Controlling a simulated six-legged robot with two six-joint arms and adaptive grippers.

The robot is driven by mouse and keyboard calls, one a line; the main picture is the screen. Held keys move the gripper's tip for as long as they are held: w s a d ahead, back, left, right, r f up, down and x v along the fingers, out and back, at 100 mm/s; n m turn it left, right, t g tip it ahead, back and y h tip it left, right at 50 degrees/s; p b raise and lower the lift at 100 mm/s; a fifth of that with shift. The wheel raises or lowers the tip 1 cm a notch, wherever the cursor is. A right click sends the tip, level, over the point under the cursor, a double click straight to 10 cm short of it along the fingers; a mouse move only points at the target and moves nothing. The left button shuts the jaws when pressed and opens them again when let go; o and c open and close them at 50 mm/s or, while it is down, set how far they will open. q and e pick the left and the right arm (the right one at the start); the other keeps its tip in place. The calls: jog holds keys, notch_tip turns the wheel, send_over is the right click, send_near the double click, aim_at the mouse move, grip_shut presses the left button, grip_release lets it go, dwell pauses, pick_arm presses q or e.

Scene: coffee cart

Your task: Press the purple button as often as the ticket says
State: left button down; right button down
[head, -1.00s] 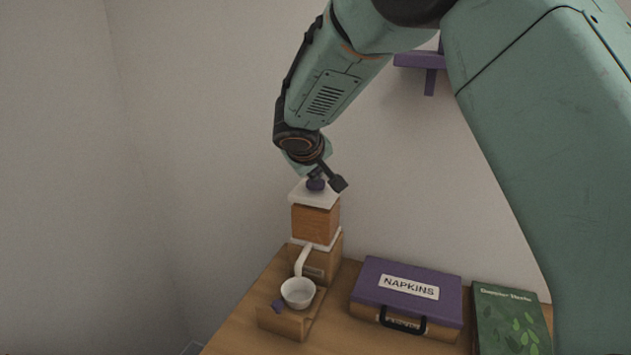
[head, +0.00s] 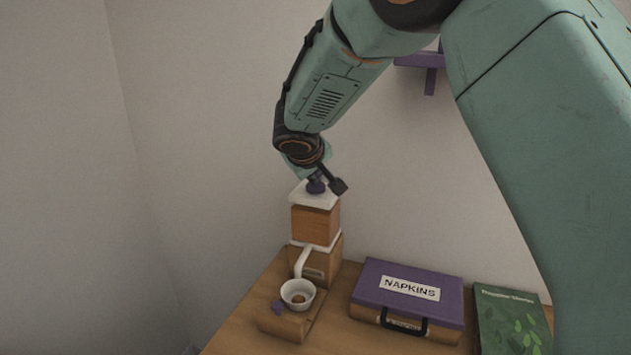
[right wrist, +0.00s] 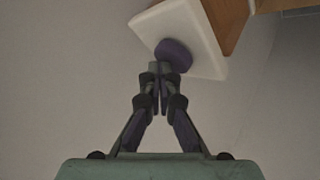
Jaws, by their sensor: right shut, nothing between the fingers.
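The purple button (head: 315,187) sits on the white top of a wooden dispenser (head: 315,223). It also shows in the right wrist view (right wrist: 174,55). My right gripper (right wrist: 158,68) is shut and empty, with its fingertips right at the button's edge; they appear to touch it. In the head view my right gripper (head: 326,180) is above the dispenser and partly covers the button. A white cup (head: 298,293) stands under the dispenser's white spout, with a little brown content at its bottom. I see no readable ticket. My left gripper is not in view.
A purple napkins case (head: 408,290) with a dark handle lies right of the dispenser on the wooden table. A green book (head: 508,320) lies farther right. A purple shelf (head: 420,60) is on the wall.

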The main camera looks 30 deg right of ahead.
aim_at(315, 186)
jog(key=shift+r+p, duration=0.85)
jog(key=shift+r, duration=0.35)
notch_tip(315, 186, up, 5)
jog(key=p, duration=0.3)
dwell(1.8)
